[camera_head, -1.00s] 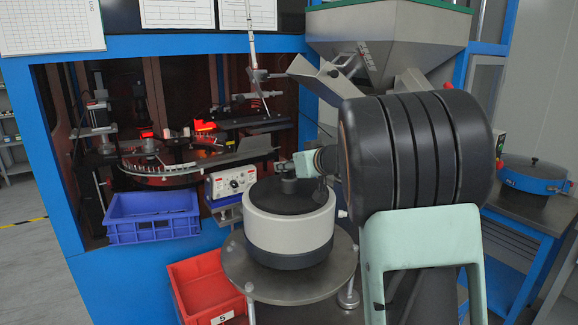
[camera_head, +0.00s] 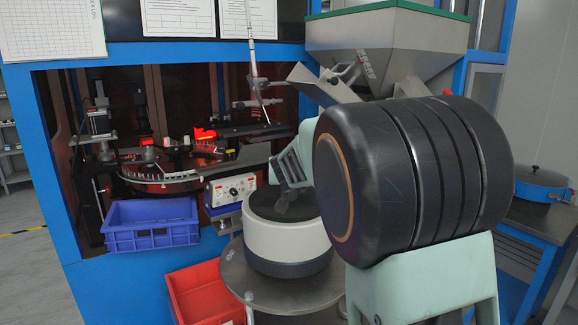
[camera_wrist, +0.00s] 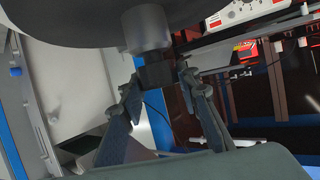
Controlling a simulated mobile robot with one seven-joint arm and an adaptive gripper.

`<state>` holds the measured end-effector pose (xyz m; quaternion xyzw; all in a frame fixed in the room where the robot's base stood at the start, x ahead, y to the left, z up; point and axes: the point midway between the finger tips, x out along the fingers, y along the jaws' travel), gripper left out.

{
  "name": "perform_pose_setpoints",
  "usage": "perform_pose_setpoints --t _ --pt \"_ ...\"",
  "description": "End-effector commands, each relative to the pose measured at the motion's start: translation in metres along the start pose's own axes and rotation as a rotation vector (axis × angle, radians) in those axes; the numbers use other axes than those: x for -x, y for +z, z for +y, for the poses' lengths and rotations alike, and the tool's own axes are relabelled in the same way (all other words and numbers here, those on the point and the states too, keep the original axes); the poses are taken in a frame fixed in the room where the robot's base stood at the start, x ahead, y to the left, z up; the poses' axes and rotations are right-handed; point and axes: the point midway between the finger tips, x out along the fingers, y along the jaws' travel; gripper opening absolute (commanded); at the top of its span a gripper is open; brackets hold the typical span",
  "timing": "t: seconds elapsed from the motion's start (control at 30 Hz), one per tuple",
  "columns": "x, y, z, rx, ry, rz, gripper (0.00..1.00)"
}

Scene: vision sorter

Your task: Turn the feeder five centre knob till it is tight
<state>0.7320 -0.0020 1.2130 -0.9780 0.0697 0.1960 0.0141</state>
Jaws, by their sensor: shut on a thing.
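The feeder bowl (camera_head: 287,242) is a round white drum with a dark grey base and a black top. It stands on a round metal plate. The centre knob (camera_wrist: 157,72) shows in the wrist view as a short dark cylinder against a wider grey hub (camera_wrist: 147,28). My gripper (camera_head: 287,172) reaches in over the bowl from the right. In the wrist view my gripper (camera_wrist: 159,78) has one finger on each side of the knob, shut on it. In the head view the fingers largely hide the knob. Its tightness cannot be seen.
A control box (camera_head: 231,188) stands close left of the bowl. A blue bin (camera_head: 150,226) and a red bin (camera_head: 203,292) are at the left. The sorter's glass dial (camera_head: 165,172) lies behind. A steel hopper (camera_head: 385,45) hangs above my arm.

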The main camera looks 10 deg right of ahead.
Motion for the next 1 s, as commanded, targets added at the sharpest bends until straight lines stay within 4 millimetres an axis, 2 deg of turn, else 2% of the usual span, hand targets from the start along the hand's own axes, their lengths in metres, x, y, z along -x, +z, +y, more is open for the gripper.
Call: perform_pose_setpoints --t 0.5,1.0 --pt "0.0026 -0.0064 -0.0016 -0.094 0.232 -0.005 0.06" --pt "-0.0009 -0.0029 -0.0009 -0.199 0.479 0.012 0.06"
